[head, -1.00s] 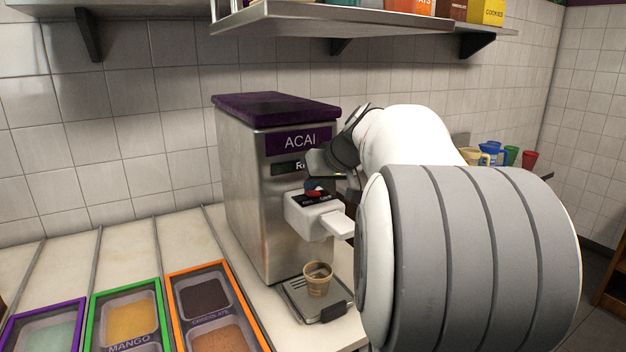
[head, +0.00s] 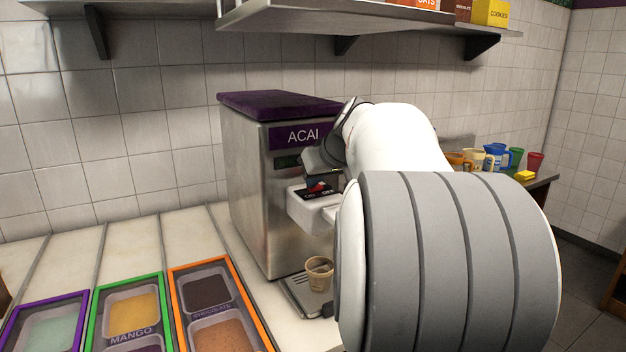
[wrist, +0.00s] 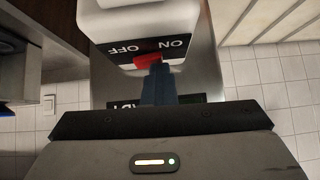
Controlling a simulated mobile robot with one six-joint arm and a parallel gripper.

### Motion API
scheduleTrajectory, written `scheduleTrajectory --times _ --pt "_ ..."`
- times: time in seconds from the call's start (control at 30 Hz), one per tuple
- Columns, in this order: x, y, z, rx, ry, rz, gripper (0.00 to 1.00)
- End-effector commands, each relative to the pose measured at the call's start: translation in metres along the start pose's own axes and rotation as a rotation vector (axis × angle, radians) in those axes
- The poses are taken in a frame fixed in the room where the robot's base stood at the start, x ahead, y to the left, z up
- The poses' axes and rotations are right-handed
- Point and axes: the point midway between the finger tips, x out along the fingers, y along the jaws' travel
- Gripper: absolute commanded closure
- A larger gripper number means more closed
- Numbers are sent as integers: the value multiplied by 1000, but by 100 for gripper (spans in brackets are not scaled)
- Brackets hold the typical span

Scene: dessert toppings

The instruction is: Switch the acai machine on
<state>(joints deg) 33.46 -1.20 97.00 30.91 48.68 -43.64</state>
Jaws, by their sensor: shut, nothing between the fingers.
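The acai machine (head: 250,190) is a steel box with a purple lid and an ACAI label, left of my arm. Its white switch housing (head: 304,207) carries a black panel marked OFF and ON. The red switch (head: 317,186) sits on that panel; it also shows in the wrist view (wrist: 146,61), between and just below the two words. My gripper (wrist: 157,68) is shut and empty, its dark blue fingertips at the red switch, appearing to touch it. The fingers hide part of the switch, so I cannot tell its position. My wrist partly covers the small display (head: 286,163).
A paper cup (head: 319,274) stands on the drip tray (head: 297,293) below the housing. Topping trays with orange (head: 262,318), green and purple rims lie at left. A shelf (head: 330,17) overhangs the machine. Coloured cups (head: 516,156) stand behind my arm at right.

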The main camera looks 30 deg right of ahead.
Motion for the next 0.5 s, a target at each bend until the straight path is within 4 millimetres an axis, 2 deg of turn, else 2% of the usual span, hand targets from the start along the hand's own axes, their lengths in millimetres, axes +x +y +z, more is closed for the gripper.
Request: scheduleTrajectory --times 0.03,0.13,0.5 --pt "4 8 5 5 -11 6 100" --pt "3 13 5 7 -11 9 100" --pt "0 13 3 6 -12 10 100"
